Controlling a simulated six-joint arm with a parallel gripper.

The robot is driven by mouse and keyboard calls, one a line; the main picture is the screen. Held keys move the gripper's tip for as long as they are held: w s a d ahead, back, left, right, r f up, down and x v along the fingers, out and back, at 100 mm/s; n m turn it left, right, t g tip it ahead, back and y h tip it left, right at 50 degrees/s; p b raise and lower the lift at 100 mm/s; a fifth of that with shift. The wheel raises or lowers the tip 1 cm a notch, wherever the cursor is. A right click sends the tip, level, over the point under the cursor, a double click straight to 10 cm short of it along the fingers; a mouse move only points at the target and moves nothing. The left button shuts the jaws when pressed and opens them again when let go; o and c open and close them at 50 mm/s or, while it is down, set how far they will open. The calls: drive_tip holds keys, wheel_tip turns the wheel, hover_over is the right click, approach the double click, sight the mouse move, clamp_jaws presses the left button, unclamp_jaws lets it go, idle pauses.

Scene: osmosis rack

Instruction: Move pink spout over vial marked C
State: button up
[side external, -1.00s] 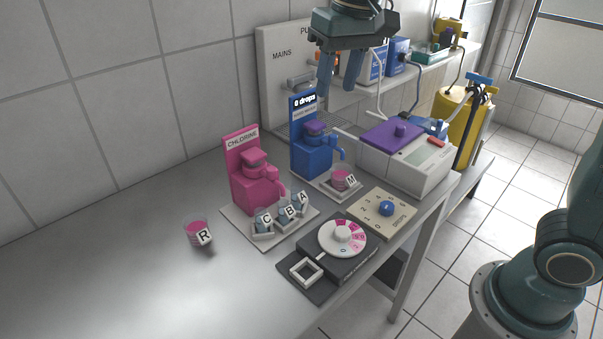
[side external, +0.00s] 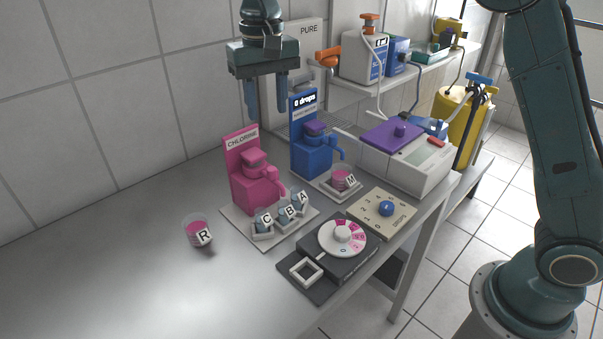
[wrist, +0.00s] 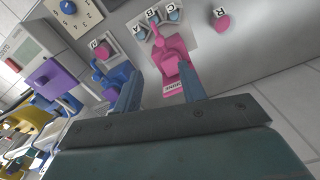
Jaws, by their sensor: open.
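The pink chlorine dispenser (side external: 252,182) stands on a pale base plate, its knob on top. Its pink spout (side external: 284,190) sticks out toward the B and A side of the vial row, not over C; its exact alignment is hard to tell. Vial C (side external: 263,224) is nearest the camera in the row, then vial B (side external: 285,213) and vial A (side external: 300,203). My gripper (side external: 267,108) is open and empty, fingers pointing down, above and behind the pink dispenser. In the wrist view, the dispenser (wrist: 171,66) appears just beyond and between the fingers.
A blue dispenser (side external: 312,155) with cup M (side external: 342,178) stands close to the right. Cup R (side external: 198,231) is on the left, with bare table around it. A dial unit (side external: 341,240), a drops selector (side external: 381,212) and a purple-lidded machine (side external: 408,150) are at the right.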

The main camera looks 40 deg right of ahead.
sight(271, 168)
drive_tip(key=shift+f, duration=0.15)
wheel_tip(271, 168, down, 14)
drive_tip(key=shift+r, duration=0.25)
idle(0.4)
drive_tip(key=shift+c, duration=0.2)
clamp_jaws()
